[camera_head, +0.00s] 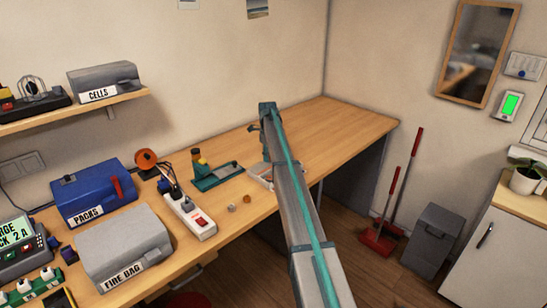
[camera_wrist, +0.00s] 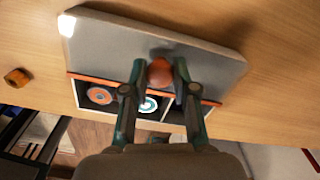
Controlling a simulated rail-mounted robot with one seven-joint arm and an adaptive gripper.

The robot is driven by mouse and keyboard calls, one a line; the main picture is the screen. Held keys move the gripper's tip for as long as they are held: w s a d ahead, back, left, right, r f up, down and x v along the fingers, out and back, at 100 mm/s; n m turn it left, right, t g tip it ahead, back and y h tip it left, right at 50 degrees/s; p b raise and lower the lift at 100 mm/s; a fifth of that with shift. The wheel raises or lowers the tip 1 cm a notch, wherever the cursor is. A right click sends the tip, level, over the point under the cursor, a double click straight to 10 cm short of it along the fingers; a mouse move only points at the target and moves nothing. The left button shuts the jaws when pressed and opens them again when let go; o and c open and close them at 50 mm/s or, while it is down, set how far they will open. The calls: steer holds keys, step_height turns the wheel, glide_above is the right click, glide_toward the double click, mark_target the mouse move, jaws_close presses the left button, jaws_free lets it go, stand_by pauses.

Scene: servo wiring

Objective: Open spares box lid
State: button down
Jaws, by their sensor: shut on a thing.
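The spares box shows in the wrist view as an open-topped box with an orange rim (camera_wrist: 85,78) and dark compartments. Its grey lid (camera_wrist: 215,62) is raised, tilted back from the opening. My gripper (camera_wrist: 160,76) is shut on the round red-orange knob (camera_wrist: 159,66) of the lid. An orange ring (camera_wrist: 100,95) and a white-and-teal ring (camera_wrist: 148,104) show inside; my fingers hide part of the interior. In the head view the box (camera_head: 256,171) is mostly hidden by my arm, and my gripper is not clearly visible.
A small orange-brown nut-like part (camera_wrist: 17,77) lies on the bench beside the box. A white power strip (camera_head: 188,213) and a teal tool holder (camera_head: 217,176) stand to the left in the head view. The bench's right end (camera_head: 345,125) is clear.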

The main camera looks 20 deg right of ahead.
steer(key=c, duration=0.9)
jaws_free()
steer(key=shift+r, duration=0.1)
step_height(320, 180, up, 12)
